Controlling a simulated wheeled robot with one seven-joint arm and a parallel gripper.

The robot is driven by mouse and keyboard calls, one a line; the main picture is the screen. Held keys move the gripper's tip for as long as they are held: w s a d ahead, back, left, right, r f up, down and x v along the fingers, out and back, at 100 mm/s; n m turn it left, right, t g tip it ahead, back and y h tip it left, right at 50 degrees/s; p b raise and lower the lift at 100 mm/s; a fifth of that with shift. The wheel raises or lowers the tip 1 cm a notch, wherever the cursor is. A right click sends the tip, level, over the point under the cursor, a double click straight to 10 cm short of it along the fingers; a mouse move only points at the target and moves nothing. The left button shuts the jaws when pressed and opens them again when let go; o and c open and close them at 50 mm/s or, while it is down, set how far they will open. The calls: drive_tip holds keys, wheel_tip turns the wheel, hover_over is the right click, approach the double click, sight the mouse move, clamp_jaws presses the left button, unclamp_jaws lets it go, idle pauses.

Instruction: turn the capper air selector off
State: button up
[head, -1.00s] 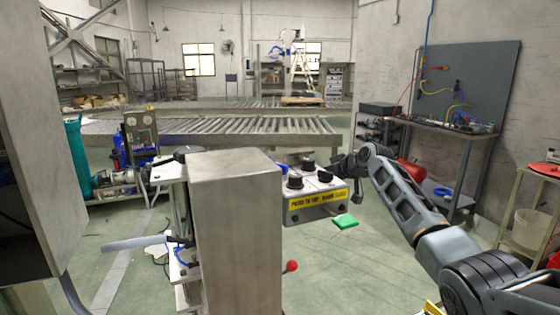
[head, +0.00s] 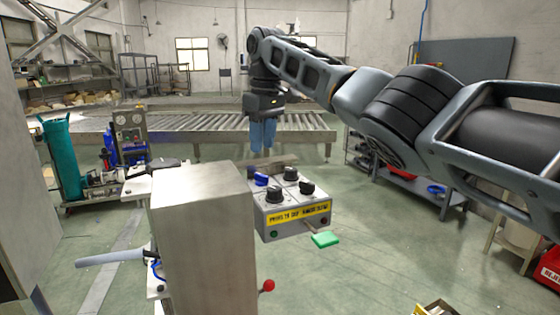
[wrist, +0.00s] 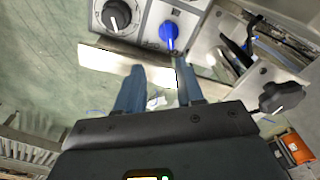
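A grey control box (head: 292,218) with a yellow label carries a blue knob (head: 261,179) and three black knobs, one at its front left (head: 274,193), one at its back (head: 291,173) and one at its right (head: 306,187). I cannot read which is the capper air selector. My gripper (head: 263,152) points down above and behind the box, its fingers apart and empty. In the wrist view the blue knob (wrist: 168,32) lies beyond the fingertips (wrist: 158,78), untouched, its white pointer mark toward the fingers. A black knob (wrist: 116,16) is left of it.
A tall metal housing (head: 207,235) stands close at the box's left, with a red ball knob (head: 267,285) lower down. A green pad (head: 325,239) sticks out at the box's front right. A roller conveyor (head: 215,128) is behind.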

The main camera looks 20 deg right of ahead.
sight(260, 174)
drive_tip(key=shift+s+a+r+g, duration=0.3)
drive_tip(key=shift+s+a, duration=0.15)
drive_tip(key=shift+a, duration=0.2)
drive_tip(key=shift+s+f+h, duration=0.1)
drive_tip(key=shift+s+h, duration=0.05)
drive_tip(key=shift+h, duration=0.15)
drive_tip(key=shift+f+p, duration=0.85)
drive_tip(key=shift+f, duration=3)
clamp_jaws()
